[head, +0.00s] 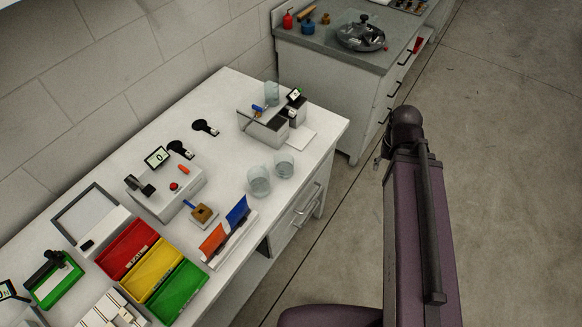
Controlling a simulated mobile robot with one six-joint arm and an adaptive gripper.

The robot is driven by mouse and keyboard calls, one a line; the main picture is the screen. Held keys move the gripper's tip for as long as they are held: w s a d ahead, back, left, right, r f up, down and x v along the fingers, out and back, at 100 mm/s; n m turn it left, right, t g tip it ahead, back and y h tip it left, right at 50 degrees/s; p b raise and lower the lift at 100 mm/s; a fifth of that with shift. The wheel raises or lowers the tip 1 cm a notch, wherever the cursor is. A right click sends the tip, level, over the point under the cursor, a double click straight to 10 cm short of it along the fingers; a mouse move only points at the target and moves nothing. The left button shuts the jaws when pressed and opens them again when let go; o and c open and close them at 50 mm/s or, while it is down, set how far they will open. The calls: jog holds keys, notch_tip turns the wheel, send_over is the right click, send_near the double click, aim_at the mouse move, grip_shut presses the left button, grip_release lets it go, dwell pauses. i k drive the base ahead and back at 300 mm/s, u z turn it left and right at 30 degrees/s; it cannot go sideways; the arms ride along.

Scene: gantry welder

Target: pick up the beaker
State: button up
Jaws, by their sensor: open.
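Two clear glass beakers stand upright on the white bench near its front edge: a left beaker (259,184) and a right beaker (284,165). They are close together, and both look empty. Another clear glass vessel (271,94) stands farther back beside the grey device. I cannot tell which of these is the beaker named in the task. My arm rises at the right over the floor, clear of the bench. I cannot make out my gripper in this view, and nothing of mine touches the glassware.
The white bench (225,115) holds a grey device (264,130), a box with a display (167,190), and red, yellow and green trays (152,268). An orange and blue holder (229,235) stands near the left beaker. A grey-topped cabinet (330,60) stands behind. The floor at right is open.

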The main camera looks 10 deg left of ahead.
aim_at(286, 173)
jog(key=z, duration=0.05)
jog(key=k, duration=2.3)
jog(key=u, duration=0.45)
jog(key=i, duration=1)
